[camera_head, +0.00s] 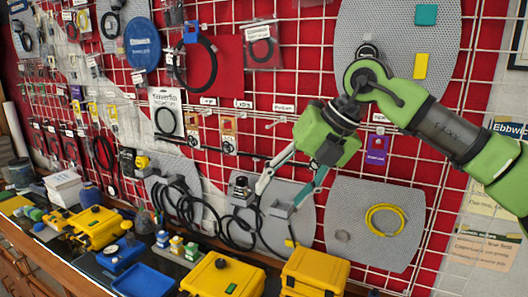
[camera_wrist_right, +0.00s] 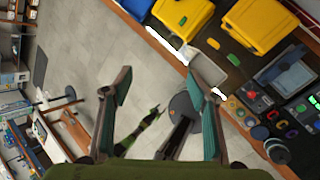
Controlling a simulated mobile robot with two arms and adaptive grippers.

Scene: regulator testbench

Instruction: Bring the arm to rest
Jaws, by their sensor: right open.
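My right arm, green and black, comes in from the right in the head view and reaches in front of the wall grid. Its gripper (camera_head: 266,203) points down and to the left, with its two fingers spread apart. In the right wrist view the same gripper (camera_wrist_right: 160,84) is open, with nothing between the fingers. Beyond the fingers there is grey floor, and the workbench edge lies to their right. My left gripper shows in neither view.
A white wire grid on a red wall carries cables, grey pegboards and a coiled yellow cable (camera_head: 384,220). Below, the bench holds a yellow case (camera_head: 222,277), another yellow case (camera_head: 314,268) and a blue tray (camera_head: 143,281). Open floor (camera_wrist_right: 95,35) shows in the wrist view.

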